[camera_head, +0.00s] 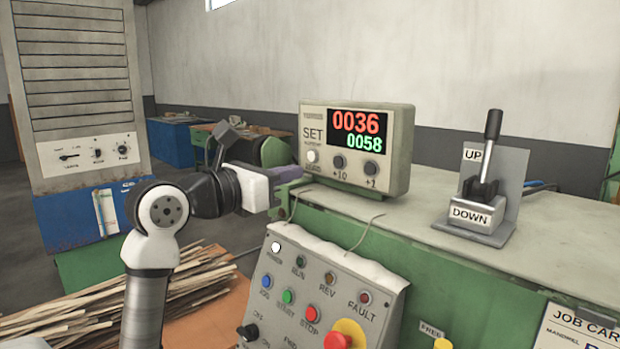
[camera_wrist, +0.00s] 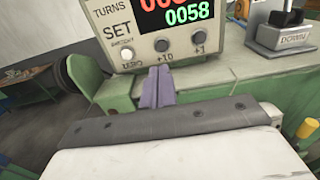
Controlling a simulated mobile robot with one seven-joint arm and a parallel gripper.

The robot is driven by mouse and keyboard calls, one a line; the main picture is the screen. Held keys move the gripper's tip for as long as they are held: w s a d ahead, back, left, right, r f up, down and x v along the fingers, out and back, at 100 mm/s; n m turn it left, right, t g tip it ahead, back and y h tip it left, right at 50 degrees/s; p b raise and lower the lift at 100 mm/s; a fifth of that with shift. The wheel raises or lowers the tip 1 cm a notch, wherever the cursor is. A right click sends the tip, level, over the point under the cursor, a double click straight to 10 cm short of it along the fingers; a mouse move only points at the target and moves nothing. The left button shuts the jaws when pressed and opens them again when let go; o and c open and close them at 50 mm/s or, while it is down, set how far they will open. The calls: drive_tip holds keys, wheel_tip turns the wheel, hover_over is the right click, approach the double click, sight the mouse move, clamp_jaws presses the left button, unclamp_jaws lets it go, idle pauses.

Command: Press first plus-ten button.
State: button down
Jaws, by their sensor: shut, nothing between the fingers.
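The counter box (camera_head: 402,150) stands on the green machine's top. Its display shows red 0036 above green 0058. In the head view the +10 button (camera_head: 340,162) is a dark round knob, between a white button (camera_head: 312,156) and the +1 button (camera_head: 370,167). In the wrist view the +10 button (camera_wrist: 161,45) is fully visible. My gripper (camera_wrist: 157,78) is shut and empty, its purple fingers just below the +10 label in that view. I cannot tell the gap in depth. In the head view my wrist is left of the box.
A sloped control panel (camera_head: 310,268) with coloured buttons is below the counter box. A lever unit with UP and DOWN signs (camera_head: 478,214) stands to the right. A grey cable hangs in front of the box. Wood strips (camera_head: 190,285) lie at lower left.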

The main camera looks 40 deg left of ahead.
drive_tip(key=shift+s+a+r+b, duration=0.15)
drive_tip(key=shift+s+b, duration=0.15)
drive_tip(key=shift+s, duration=1.65)
idle(0.8)
